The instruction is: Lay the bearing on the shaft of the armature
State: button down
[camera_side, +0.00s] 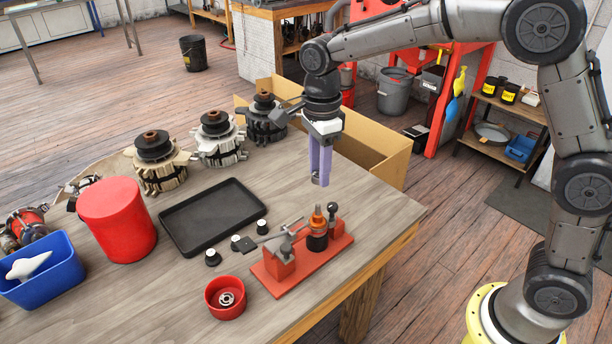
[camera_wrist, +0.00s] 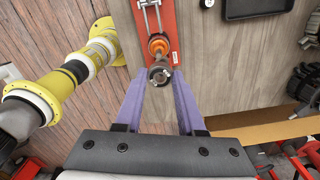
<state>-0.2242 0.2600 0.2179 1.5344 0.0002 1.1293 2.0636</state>
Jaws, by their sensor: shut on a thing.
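My gripper (camera_side: 320,180) has long purple fingers pointing down above the bench. In the wrist view the fingertips (camera_wrist: 160,77) are shut on a small grey metal ring, the bearing (camera_wrist: 161,75). The armature (camera_side: 317,240) stands upright in a red fixture (camera_side: 283,284), with an orange-copper upper part and a shaft on top. The held bearing is above the armature and apart from it in the side view. In the wrist view the armature (camera_wrist: 158,46) shows just beyond the bearing, which partly hides it.
A red bowl (camera_side: 212,303) holds another metal ring. A black tray (camera_side: 178,237), a red cylinder (camera_side: 118,220), a blue bin (camera_side: 60,288) and several alternator parts (camera_side: 218,145) are on the bench. The fixture has a lever and a black-knobbed post (camera_side: 333,208) close by the armature.

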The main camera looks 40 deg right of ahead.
jog(key=shift+s+a+r, duration=0.1)
jog(key=shift+a+r, duration=0.05)
jog(key=shift+r, duration=0.4)
jog(key=shift+f, duration=2.45)
jog(key=shift+f, duration=0.45)
jog(key=shift+f, duration=0.4)
jog(key=shift+f, duration=0.6)
jog(key=shift+c, duration=2.2)
grip_release()
jog(key=shift+r, duration=4)
